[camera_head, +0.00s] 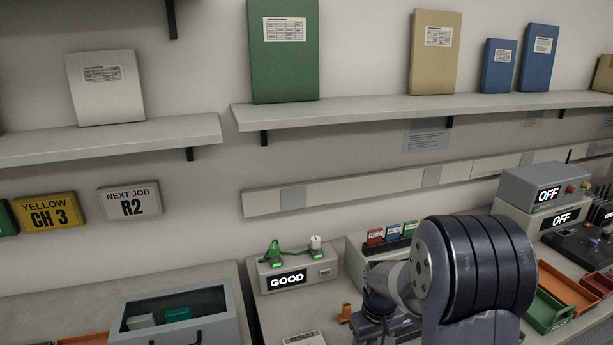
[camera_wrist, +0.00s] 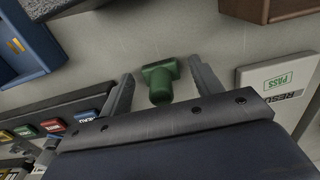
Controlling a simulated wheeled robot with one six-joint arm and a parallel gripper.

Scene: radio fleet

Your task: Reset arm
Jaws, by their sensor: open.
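My arm stands over the bench in the head view, and its dark cylindrical joint covers much of the lower right. My gripper (camera_wrist: 160,68) shows in the wrist view with its two fingers apart. A small green piece (camera_wrist: 160,82) with a flat base and a rounded end lies on the grey surface, seen between the fingers. I see no finger touching it, and its height gap to the fingers is hard to tell. In the head view the fingertips are hidden behind the arm.
A GOOD test box (camera_head: 293,272) with a green piece on top stands at the back. A lidded bin (camera_head: 180,316) is at lower left. Boxes marked OFF (camera_head: 545,190) and green and orange trays (camera_head: 548,312) are at right. A PASS plate (camera_wrist: 278,82) lies beside the right finger.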

